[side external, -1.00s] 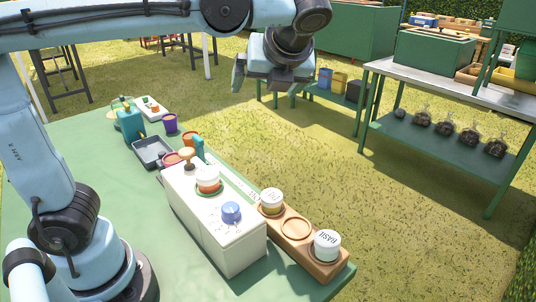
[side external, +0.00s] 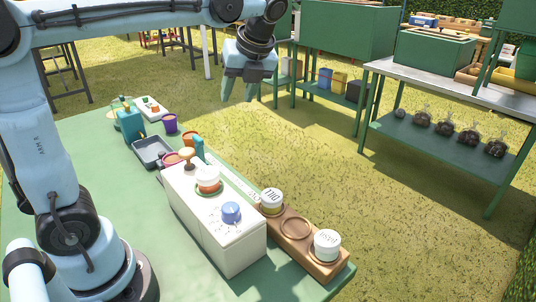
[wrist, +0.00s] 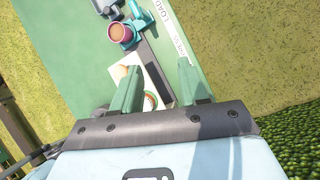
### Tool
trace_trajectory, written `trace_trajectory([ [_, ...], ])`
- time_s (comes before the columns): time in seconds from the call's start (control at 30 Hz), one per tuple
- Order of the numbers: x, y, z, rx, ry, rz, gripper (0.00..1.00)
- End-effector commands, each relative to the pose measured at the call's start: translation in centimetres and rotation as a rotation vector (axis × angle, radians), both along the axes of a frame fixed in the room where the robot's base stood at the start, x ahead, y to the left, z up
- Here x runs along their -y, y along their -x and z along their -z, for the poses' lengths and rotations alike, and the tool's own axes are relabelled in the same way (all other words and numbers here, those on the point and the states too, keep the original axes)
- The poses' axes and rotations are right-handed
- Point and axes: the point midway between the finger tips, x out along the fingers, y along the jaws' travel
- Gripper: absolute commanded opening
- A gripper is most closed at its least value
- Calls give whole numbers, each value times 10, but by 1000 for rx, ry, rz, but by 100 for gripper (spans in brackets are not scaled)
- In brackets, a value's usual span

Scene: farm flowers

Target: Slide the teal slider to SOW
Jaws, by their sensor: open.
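The teal slider (side external: 198,147) stands behind the white box, its lower part hidden in the side view. In the wrist view the teal slider (wrist: 141,17) sits near the top, beside a pot in a teal holder, close to the word LOAD (wrist: 163,10). A second word (wrist: 181,48) along the pale label strip is too small to read. My gripper (side external: 237,92) is open and empty, high above the table's far edge and apart from the slider. Its two green fingers also show in the wrist view (wrist: 160,66), pointing toward the dark track.
The white box (side external: 212,220) with a blue knob (side external: 231,212) and a knobbed stamp (side external: 187,155) stands in front of the slider. A wooden rack (side external: 318,268) with lidded jars lies to the right.

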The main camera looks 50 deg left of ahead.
Motion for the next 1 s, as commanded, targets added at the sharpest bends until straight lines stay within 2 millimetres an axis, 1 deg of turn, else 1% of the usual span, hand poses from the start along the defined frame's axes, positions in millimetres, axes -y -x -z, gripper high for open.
trace_trajectory([
  [0.03,-21,2,6,-8,50,-54,44],
  [0.17,-63,8,19,-8,183,-154,44],
  [0.3,-107,18,30,25,316,-251,44],
  [0.4,-132,25,35,59,388,-302,44],
  [0.5,-150,31,37,91,436,-337,44],
  [0.63,-161,35,39,113,468,-356,44],
  [0.77,-163,36,45,117,474,-358,44],
  [0.87,-162,36,55,117,473,-357,44],
  [1.0,-162,36,76,116,472,-358,44],
])
